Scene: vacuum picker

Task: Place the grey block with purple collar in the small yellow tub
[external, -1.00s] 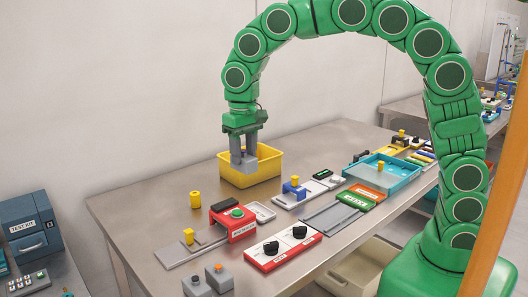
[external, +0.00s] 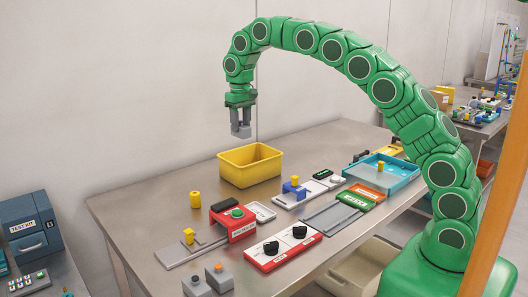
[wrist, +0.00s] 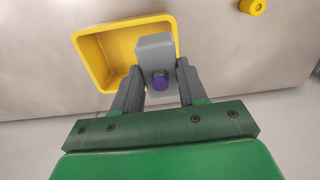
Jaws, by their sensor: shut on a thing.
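My gripper (external: 240,134) is raised above the table, up and a little left of the small yellow tub (external: 250,173). It is shut on the grey block with the purple collar (wrist: 154,52). In the wrist view the block sits between the two fingers, with its purple part facing the camera. The yellow tub also shows in the wrist view (wrist: 88,62), below and beyond the block. The block covers part of its right side, and the visible interior looks empty.
A yellow cylinder (external: 195,199) stands left of the tub. A red fixture (external: 233,224), a blue holder (external: 293,190) and a black-knobbed switch panel (external: 284,248) lie nearer the front. A teal tray (external: 395,178) is at right. Table around the tub's back is clear.

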